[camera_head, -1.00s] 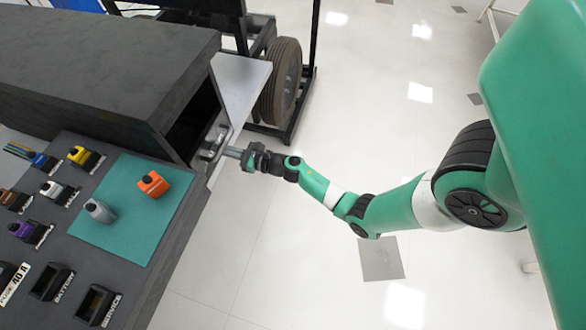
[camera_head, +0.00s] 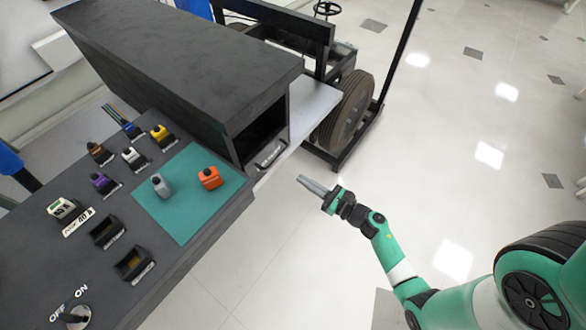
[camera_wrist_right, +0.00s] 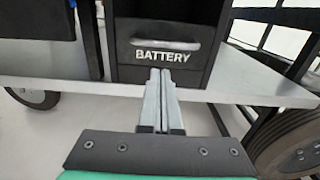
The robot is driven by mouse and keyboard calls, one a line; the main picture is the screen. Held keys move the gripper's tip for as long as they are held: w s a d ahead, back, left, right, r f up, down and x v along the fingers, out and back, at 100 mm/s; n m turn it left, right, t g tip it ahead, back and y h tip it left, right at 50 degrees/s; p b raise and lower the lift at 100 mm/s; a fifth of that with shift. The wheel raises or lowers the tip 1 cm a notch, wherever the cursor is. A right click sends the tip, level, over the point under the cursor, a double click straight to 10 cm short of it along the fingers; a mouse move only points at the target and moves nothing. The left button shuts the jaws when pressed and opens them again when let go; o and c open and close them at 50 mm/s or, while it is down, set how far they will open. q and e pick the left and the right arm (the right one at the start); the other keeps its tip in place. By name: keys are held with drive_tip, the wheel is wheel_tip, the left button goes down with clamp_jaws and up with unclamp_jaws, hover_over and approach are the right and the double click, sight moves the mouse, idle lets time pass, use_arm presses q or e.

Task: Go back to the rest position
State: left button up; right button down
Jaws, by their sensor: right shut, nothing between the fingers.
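My right gripper (camera_head: 313,185) is shut and empty. In the head view it hangs over the floor, apart from the dark cabinet (camera_head: 190,60) and to the right of its front. In the right wrist view its two fingers (camera_wrist_right: 158,75) lie together, pointing at a black front labelled BATTERY (camera_wrist_right: 165,52) with a handle. The handle (camera_head: 270,153) also shows in the head view, below the dark opening. My left gripper is not in view.
A teal mat (camera_head: 180,215) holds an orange block (camera_head: 210,178) and a grey block (camera_head: 160,186). Several coloured blocks sit in holders on the bench. A wheel (camera_head: 347,112) on a dark frame stands behind the gripper. The floor (camera_head: 300,265) around my right arm is clear.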

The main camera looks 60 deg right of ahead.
drive_tip(key=shift+s+a, duration=0.15)
drive_tip(key=shift+s, duration=0.8)
